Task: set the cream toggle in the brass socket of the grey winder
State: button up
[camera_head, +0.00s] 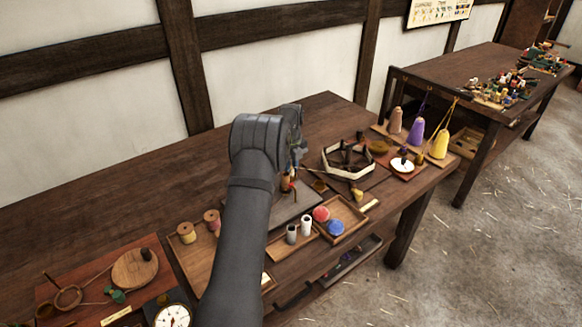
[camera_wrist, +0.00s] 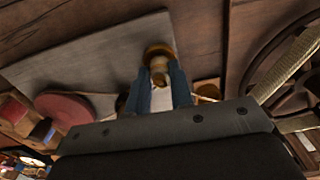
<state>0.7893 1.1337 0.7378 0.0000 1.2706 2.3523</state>
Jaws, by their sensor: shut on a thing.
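The grey winder shows as a flat grey slab (camera_wrist: 85,62) in the wrist view, and partly behind my arm in the head view (camera_head: 302,212). The brass socket (camera_wrist: 158,50) is a round brass ring at the slab's edge. My gripper (camera_wrist: 160,90) is shut on the cream toggle (camera_wrist: 159,70), with a bluish finger on each side. The toggle's end appears at the ring; I cannot tell whether it is inside or only in front of it.
A pale-rimmed frame with dark spokes (camera_head: 348,160) stands close to the right of my gripper.

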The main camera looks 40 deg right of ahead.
jog(key=shift+f, duration=0.1)
jog(key=o, duration=1.2)
jog(key=shift+r, duration=4)
notch_tip(320, 180, down, 8)
jog(key=shift+f, duration=0.1)
jog(key=shift+r, duration=0.2)
